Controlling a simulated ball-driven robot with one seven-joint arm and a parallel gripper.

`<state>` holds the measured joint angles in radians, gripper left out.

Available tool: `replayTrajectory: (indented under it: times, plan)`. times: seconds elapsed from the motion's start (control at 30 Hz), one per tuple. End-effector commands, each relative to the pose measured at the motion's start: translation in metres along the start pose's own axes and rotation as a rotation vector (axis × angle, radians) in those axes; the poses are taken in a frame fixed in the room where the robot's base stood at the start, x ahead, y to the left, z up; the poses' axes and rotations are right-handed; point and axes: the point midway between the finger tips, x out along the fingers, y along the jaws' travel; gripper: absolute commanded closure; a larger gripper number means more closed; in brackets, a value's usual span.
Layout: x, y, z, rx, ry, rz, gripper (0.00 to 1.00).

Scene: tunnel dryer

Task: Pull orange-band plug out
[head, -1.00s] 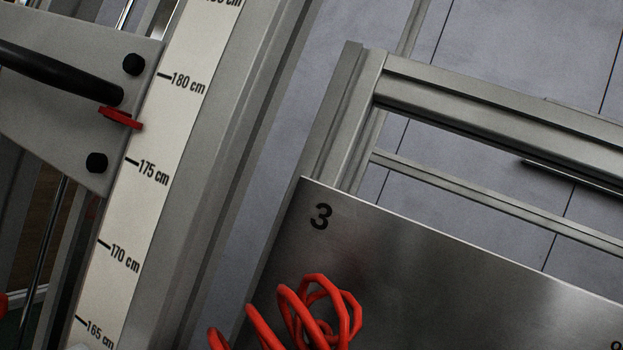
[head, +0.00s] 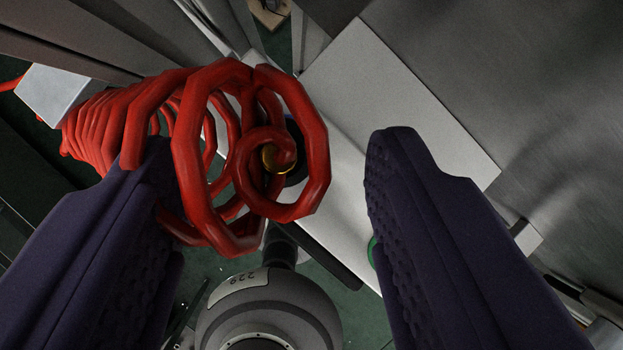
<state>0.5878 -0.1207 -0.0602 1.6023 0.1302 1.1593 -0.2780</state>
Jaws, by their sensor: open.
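My gripper (head: 272,165) is open, its two dark purple fingers spread wide at the left and right. A red coiled hose (head: 318,150) fills much of the space between them, with loops in front of the left fingertip. A brass-coloured end (head: 270,158) shows inside the coil, against a dark round part (head: 298,152) on or near a pale plate. I see no orange band; the coil hides much of the dark part, so I cannot tell whether it is the plug. The right finger is apart from the coil.
The pale plate (head: 400,90) lies behind the coil, beside a brushed metal panel (head: 540,70). A pale grey block (head: 62,92) is at the coil's left end. A green ring edge (head: 372,252) shows partly behind the right finger. Dark green floor shows below.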

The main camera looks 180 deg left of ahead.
Motion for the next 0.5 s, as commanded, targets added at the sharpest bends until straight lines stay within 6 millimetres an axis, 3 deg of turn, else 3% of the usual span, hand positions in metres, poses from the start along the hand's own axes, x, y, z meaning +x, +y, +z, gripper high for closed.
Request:
replayTrajectory:
  times: [0.2, 0.5]
  plan:
    - [0.026, 0.000, 0.000, 0.000, 0.000, 0.000, 0.45]
    - [0.031, 0.000, -0.001, 0.000, 0.003, 0.000, 0.45]
